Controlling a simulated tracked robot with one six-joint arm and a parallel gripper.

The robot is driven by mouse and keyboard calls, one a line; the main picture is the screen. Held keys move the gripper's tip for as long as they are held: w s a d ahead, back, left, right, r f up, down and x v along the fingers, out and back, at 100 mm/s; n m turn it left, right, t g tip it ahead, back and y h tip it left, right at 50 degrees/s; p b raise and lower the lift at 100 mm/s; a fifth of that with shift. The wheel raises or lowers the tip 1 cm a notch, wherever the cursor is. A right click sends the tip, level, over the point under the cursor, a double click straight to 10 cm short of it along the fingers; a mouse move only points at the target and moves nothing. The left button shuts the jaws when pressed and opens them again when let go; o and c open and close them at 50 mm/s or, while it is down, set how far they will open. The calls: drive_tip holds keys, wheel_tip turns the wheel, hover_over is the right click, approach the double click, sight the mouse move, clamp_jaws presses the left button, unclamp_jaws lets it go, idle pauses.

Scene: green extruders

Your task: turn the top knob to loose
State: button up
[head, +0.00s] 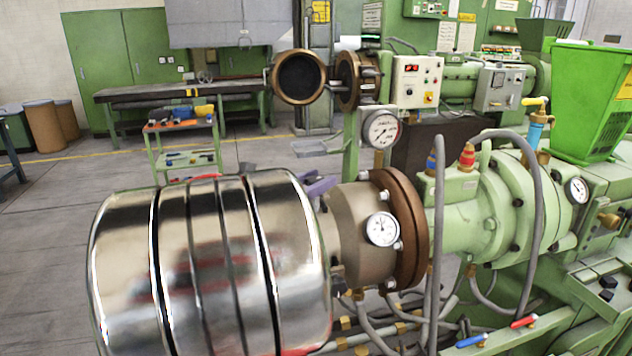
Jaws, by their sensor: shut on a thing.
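I cannot tell which part is the top knob. A yellow handle (535,101) sits on top of a blue valve body (540,125) on the green extruder (455,200). A red fitting (467,157) and a blue fitting (431,161) stand upright on top of the barrel. Lower down, a red lever (524,321) and a blue lever (471,341) lie roughly level. I see no part that is clearly my gripper, so its contact with any knob is not shown.
A large shiny metal cylinder (205,270) fills the lower left. A brown flange (405,225) with a dial gauge (382,229) joins it to the green barrel. Grey hoses (538,200) loop over the barrel. A green hopper (590,100) stands at right. Open floor (50,210) lies at left.

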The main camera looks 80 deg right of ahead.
drive_tip(key=shift+s+r+n+t+h, duration=0.15)
drive_tip(key=shift+n+t+h, duration=0.65)
drive_tip(key=shift+n+t, duration=0.8)
drive_tip(key=shift+t, duration=1.1)
drive_tip(key=shift+n, duration=0.3)
drive_tip(key=o, duration=1)
drive_tip(key=shift+o, duration=0.2)
drive_tip(key=shift+w, duration=0.2)
drive_tip(key=w+a, duration=0.1)
drive_tip(key=a, duration=0.6)
drive_tip(key=shift+w+a+f, duration=0.15)
drive_tip(key=shift+a+f, duration=0.05)
